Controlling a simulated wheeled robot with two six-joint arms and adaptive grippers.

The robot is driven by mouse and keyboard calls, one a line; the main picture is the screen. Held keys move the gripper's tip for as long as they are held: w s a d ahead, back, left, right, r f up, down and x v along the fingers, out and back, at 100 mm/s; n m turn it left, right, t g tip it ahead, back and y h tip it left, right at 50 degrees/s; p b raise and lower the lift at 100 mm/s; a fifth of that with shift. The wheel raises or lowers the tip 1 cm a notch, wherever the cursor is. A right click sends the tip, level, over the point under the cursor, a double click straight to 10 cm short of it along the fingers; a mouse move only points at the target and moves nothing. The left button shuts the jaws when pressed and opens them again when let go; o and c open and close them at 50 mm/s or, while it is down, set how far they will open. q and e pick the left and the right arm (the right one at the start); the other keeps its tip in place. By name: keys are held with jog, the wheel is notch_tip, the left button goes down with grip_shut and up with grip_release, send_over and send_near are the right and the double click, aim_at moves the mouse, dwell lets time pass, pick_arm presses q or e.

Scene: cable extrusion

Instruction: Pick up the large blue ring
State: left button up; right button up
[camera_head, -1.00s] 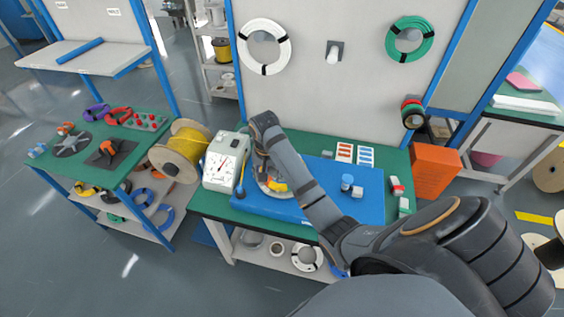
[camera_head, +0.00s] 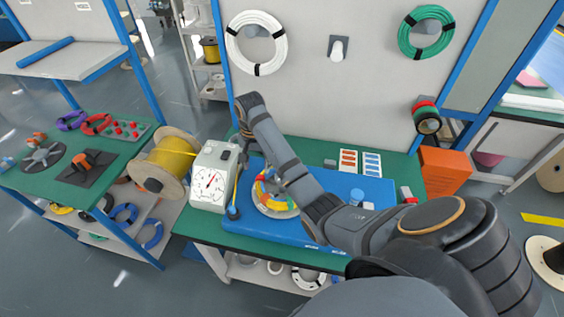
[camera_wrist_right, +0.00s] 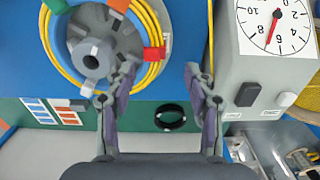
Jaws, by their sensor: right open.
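Two blue rings lie on the lower shelf of the left table, one at the left (camera_head: 124,213) and one nearer the front right (camera_head: 152,235). I cannot tell which is larger. My right gripper (camera_head: 243,132) is over the back of the middle table, far from both rings, and partly hidden by its wrist in the head view. In the right wrist view its fingers (camera_wrist_right: 160,78) are spread with nothing between them. A small black ring (camera_wrist_right: 170,117) lies on the green surface below it. My left gripper is out of view.
A dial scale (camera_head: 211,178) and a yellow cable spool (camera_head: 165,165) stand between my right arm and the left table. A reel with yellow cable (camera_head: 268,205) sits on the blue board (camera_head: 375,197). White (camera_head: 234,42) and green (camera_head: 448,33) coils hang on the panel.

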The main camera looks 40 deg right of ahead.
aim_at(260, 176)
jog(key=shift+s+f+b, duration=0.3)
jog(key=shift+s+f, duration=0.05)
jog(key=shift+f, duration=0.45)
jog(key=f, duration=0.1)
jog(key=f+p, duration=0.1)
jog(key=shift+s+d+f, duration=0.1)
jog(key=shift+d+f, duration=0.1)
jog(key=shift+f, duration=0.3)
jog(key=c, duration=1.1)
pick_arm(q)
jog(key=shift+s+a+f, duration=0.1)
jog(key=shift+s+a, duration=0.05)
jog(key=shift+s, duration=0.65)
pick_arm(e)
grip_shut()
